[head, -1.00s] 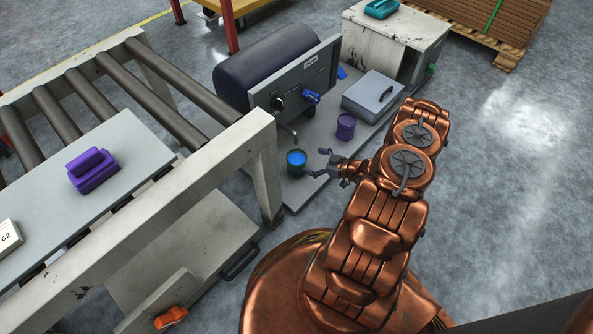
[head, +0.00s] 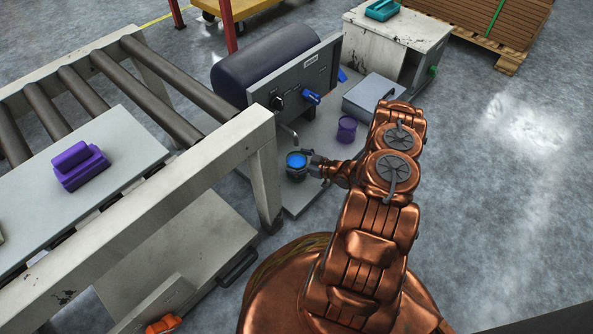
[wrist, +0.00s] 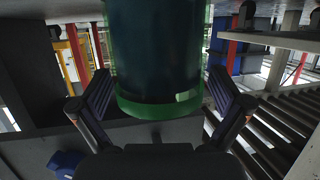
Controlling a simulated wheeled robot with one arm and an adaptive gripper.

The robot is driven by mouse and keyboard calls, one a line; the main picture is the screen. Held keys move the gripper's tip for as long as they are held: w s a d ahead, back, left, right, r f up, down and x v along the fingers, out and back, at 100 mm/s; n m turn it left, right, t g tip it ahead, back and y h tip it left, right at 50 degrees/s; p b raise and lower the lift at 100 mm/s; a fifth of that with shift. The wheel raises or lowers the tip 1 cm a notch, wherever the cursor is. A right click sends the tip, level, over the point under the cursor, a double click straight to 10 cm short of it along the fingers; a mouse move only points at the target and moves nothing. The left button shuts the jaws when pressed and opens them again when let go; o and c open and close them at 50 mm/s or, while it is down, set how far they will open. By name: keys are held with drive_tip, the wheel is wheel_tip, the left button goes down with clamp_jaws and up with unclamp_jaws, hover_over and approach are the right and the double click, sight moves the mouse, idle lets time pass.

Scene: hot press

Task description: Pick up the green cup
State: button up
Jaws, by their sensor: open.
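The green cup (head: 296,159) stands on the grey platform below the dark cylinder; from above I see its blue inside and a dark rim. In the wrist view the green, see-through cup (wrist: 160,60) fills the upper middle. My gripper (wrist: 160,82) is open, with one finger on each side of the cup and a visible gap at least on the left. In the head view my gripper (head: 300,172) reaches the cup from the right and partly hides its lower side.
A purple cup (head: 346,130) stands behind and to the right. The panel with a blue knob (head: 310,97) rises close behind the cup. A grey box (head: 374,97) sits further back. The roller conveyor frame (head: 262,150) stands close on the left. Open floor lies to the right.

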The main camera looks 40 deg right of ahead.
drive_tip(key=c, duration=1.5)
drive_tip(key=shift+c, duration=0.2)
drive_tip(key=shift+r, duration=0.15)
